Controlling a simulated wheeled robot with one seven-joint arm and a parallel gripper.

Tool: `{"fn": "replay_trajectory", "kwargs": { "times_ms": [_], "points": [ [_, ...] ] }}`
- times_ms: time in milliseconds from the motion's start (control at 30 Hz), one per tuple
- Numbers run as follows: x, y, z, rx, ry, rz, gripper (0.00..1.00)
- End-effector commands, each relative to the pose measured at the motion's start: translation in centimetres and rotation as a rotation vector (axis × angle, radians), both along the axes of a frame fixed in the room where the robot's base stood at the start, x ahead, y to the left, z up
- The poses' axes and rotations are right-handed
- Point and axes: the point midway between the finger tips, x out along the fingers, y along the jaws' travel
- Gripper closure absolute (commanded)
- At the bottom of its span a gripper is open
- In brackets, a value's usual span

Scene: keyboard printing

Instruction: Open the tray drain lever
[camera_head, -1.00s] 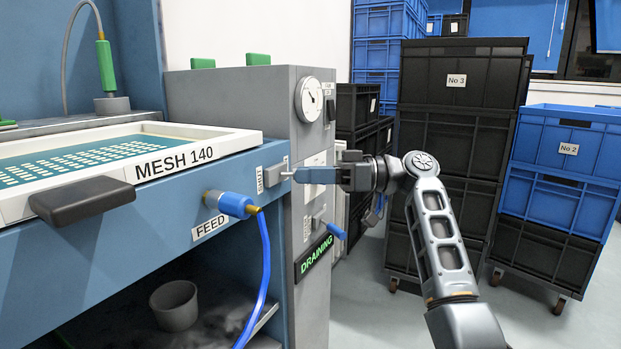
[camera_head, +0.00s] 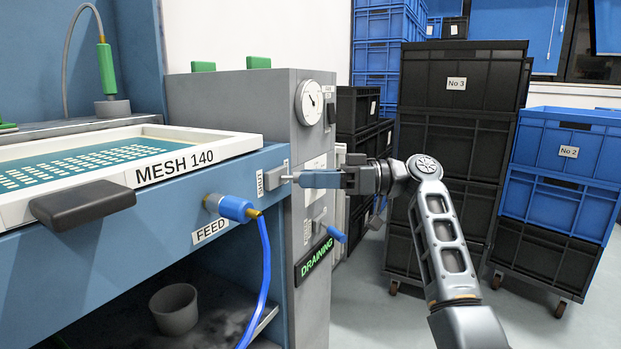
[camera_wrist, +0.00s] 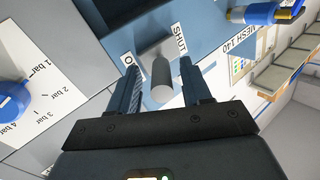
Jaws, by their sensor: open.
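The drain lever (camera_head: 274,178) is a short grey handle on the front of the blue bench, beside a SHUT label. In the wrist view the lever (camera_wrist: 162,78) is a grey cylinder pointing toward me. The SHUT label is on its right and a partly hidden label starting with O on its left. My gripper (camera_head: 305,179) is level with the lever in the head view. In the wrist view my gripper (camera_wrist: 159,69) is open, with one finger on each side of the lever. I cannot tell whether either finger touches it.
A grey cabinet (camera_head: 312,85) with a gauge, a blue-handled lever (camera_head: 337,234) and a lit DRAINING sign (camera_head: 314,258) adjoins the bench. A blue hose (camera_head: 266,280) hangs from the FEED fitting. Stacked crates (camera_head: 450,140) stand behind my arm. A blue knob (camera_wrist: 12,98) shows in the wrist view.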

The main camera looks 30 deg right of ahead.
Motion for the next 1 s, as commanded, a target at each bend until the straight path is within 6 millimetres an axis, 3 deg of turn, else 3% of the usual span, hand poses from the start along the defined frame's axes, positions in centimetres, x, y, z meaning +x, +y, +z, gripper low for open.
{"fn": "replay_trajectory", "kwargs": {
  "times_ms": [433,1000],
  "points": [
    [-3.3,-5.5,0.1,0.001,0.001,0.000,0.52],
    [-3.6,-6.1,0.0,0.000,0.000,0.000,0.52]
  ]
}}
